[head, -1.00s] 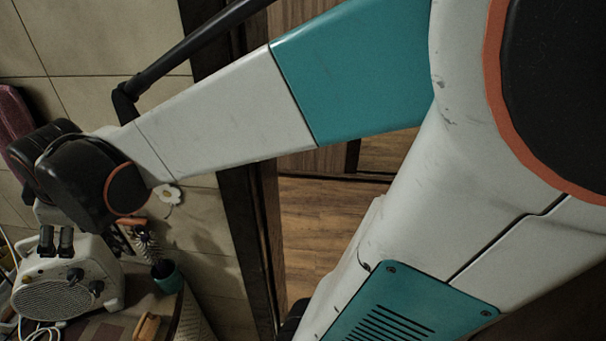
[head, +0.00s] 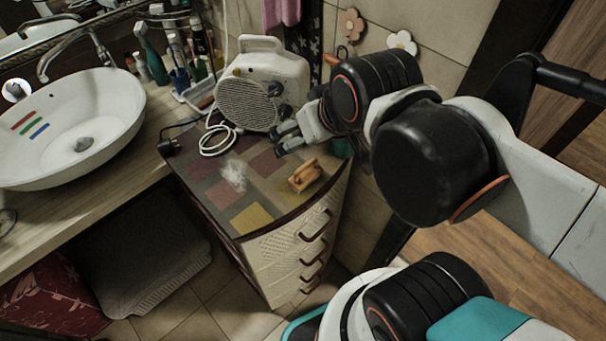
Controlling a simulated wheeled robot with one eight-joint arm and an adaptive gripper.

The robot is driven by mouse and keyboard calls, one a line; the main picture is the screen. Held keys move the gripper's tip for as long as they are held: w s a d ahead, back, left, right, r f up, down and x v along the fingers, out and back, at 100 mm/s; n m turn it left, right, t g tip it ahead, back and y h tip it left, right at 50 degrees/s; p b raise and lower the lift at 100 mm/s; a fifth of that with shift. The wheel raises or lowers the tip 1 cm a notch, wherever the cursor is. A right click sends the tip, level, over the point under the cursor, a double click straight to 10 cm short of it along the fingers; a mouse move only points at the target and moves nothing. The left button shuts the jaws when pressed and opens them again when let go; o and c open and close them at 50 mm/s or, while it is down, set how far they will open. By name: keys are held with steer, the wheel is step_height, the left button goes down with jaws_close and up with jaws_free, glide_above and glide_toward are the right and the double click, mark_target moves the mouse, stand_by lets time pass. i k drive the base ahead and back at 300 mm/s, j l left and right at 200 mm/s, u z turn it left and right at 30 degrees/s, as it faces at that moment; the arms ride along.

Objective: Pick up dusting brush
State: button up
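A small wooden block-like object with a raised grip, which looks like the dusting brush (head: 305,176), lies on the patchwork top of the drawer unit near its front right edge. Its bristles cannot be made out. My gripper (head: 287,138) is above the back right of the drawer unit, in front of the heater and behind the brush in the picture. Its fingers point left and look spread, with nothing seen between them. They are apart from the brush.
A white heater (head: 262,88) with a coiled cable stands at the back of the drawer unit (head: 285,262). A pale dusty patch (head: 233,176) lies left of the brush. A basin (head: 70,125) and bottles are on the left counter.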

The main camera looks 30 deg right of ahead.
mark_target(311, 170)
steer(key=k+j+z, duration=0.1)
steer(key=j+z, duration=0.2)
steer(key=k+j+z, duration=0.15)
steer(key=j+z, duration=0.15)
steer(key=j, duration=0.2)
steer(key=k+j+z, duration=0.45)
steer(key=j+z, duration=0.2)
steer(key=z, duration=0.1)
steer(key=u, duration=0.15)
